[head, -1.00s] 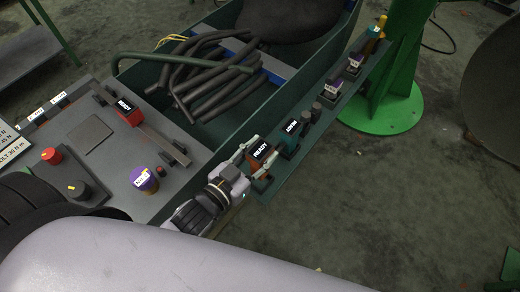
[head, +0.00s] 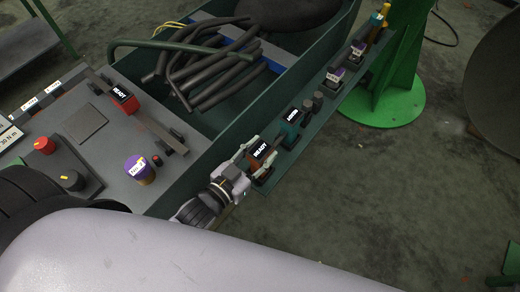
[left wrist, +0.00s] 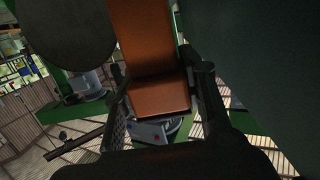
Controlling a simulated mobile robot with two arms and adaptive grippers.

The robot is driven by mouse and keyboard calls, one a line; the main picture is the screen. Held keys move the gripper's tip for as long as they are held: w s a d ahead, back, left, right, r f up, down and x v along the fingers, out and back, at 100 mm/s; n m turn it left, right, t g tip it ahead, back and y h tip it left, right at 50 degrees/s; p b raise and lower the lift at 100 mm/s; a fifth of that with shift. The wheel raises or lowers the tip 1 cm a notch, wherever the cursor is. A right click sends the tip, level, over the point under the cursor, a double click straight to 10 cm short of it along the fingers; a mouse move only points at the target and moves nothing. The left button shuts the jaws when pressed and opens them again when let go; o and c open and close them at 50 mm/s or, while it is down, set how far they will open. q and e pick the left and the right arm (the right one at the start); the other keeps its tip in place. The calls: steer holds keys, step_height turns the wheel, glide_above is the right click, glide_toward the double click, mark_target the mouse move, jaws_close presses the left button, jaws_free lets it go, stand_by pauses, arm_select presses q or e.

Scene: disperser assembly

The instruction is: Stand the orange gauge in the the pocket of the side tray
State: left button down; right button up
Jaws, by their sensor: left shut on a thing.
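The orange gauge (head: 256,162) has a black display reading READY and is at the near end of the dark green side tray (head: 318,132). My left gripper (head: 255,152) is shut on it, with a finger on each side. In the left wrist view the gauge's orange body (left wrist: 148,45) sits between the two dark fingers (left wrist: 160,95). The gauge looks upright, above or in a dark pocket (head: 265,178) at the tray's near end. The gripper and gauge partly hide that pocket, so I cannot tell whether the base is fully seated. My right gripper is not in view.
A grey panel (head: 105,165) with a red gauge (head: 124,101) is at left.

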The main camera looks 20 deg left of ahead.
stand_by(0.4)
arm_select(q)
steer(key=c, duration=1)
jaws_free()
steer(key=shift+f, duration=0.15)
steer(key=shift+o, duration=0.3)
steer(key=shift+f, duration=0.15)
steer(key=shift+s, duration=0.1)
steer(key=v, duration=1.2)
